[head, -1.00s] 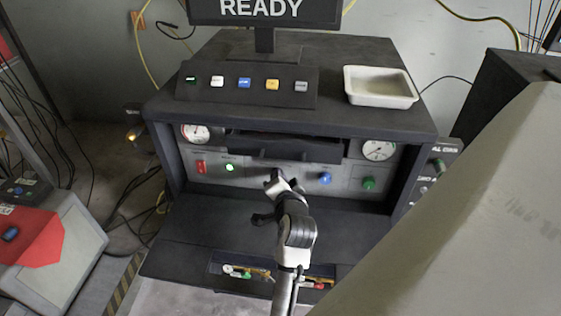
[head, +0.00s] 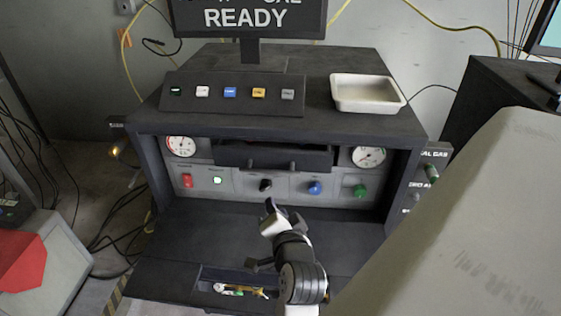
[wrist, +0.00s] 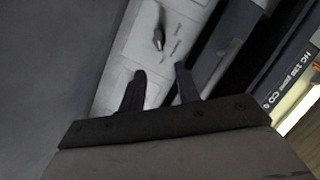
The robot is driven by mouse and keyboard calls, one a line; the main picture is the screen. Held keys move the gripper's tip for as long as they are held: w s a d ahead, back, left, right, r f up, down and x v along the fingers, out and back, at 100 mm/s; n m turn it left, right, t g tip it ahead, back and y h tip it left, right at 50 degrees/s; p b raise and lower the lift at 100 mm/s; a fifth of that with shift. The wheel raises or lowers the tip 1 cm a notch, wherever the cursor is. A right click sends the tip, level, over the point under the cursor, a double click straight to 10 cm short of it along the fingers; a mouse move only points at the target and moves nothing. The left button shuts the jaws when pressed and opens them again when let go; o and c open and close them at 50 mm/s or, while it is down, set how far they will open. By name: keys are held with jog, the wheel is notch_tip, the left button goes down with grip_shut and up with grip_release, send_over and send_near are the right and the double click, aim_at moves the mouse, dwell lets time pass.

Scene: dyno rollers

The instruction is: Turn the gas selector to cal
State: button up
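A black knob (head: 265,185), which looks like the gas selector, sits mid-panel inside the dark console in the head view. Its label is too small to read there. My gripper (head: 272,207) is just below and in front of the knob, apart from it. In the wrist view a dark pointer knob (wrist: 158,38) stands on the pale panel beyond my gripper (wrist: 160,72). The two dark fingers are spread with nothing between them. Small print beside that knob is blurred, so its setting cannot be read.
A red switch (head: 187,181), green light (head: 217,181), blue knob (head: 314,188) and green knob (head: 360,191) share the panel. A dark drawer front (head: 272,157) overhangs it. A dark shelf (head: 200,238) lies below. A white tray (head: 367,94) stands on top.

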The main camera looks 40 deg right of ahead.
jog(key=shift+p+v, duration=1.65)
jog(key=shift+v, duration=0.2)
